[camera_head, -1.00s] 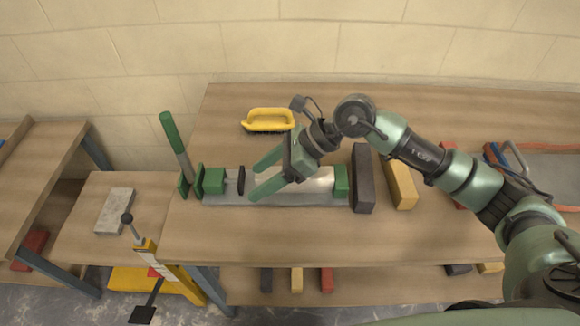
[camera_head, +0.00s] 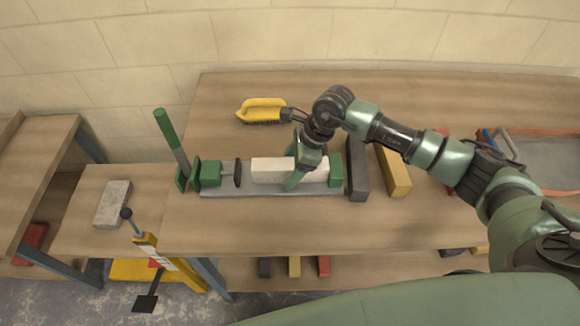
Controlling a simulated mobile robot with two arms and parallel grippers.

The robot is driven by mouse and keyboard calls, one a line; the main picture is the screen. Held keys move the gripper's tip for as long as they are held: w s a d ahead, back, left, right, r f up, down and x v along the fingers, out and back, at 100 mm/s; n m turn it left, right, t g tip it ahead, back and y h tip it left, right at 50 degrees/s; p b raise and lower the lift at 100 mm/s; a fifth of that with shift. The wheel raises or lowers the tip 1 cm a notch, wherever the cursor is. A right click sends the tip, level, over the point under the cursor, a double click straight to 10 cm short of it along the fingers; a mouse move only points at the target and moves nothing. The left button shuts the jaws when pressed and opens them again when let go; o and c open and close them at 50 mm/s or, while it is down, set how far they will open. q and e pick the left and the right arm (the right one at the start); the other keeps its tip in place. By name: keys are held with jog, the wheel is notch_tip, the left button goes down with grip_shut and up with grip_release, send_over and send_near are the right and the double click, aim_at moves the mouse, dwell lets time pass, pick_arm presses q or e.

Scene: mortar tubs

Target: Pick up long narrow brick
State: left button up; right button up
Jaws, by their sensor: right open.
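A long white brick (camera_head: 268,171) lies lengthwise in a grey and green clamp-like device (camera_head: 220,191) on the wooden workbench. A long dark grey brick (camera_head: 358,180) and a long yellow brick (camera_head: 394,174) lie just right of the device. My right gripper (camera_head: 297,168) is open, pointing down over the right part of the white brick. One green finger shows at the brick's front side; the far finger is mostly hidden by the wrist. Whether the fingers touch the brick cannot be told. My left gripper is out of view.
A yellow-handled brush (camera_head: 262,108) lies behind the device. A tall green lever (camera_head: 168,135) stands at its left. A grey block (camera_head: 113,203) lies on the lower left table. Several bricks are on the lower shelf. The bench front is clear.

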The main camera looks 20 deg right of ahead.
grip_shut()
jog(key=shift+w+r, duration=0.15)
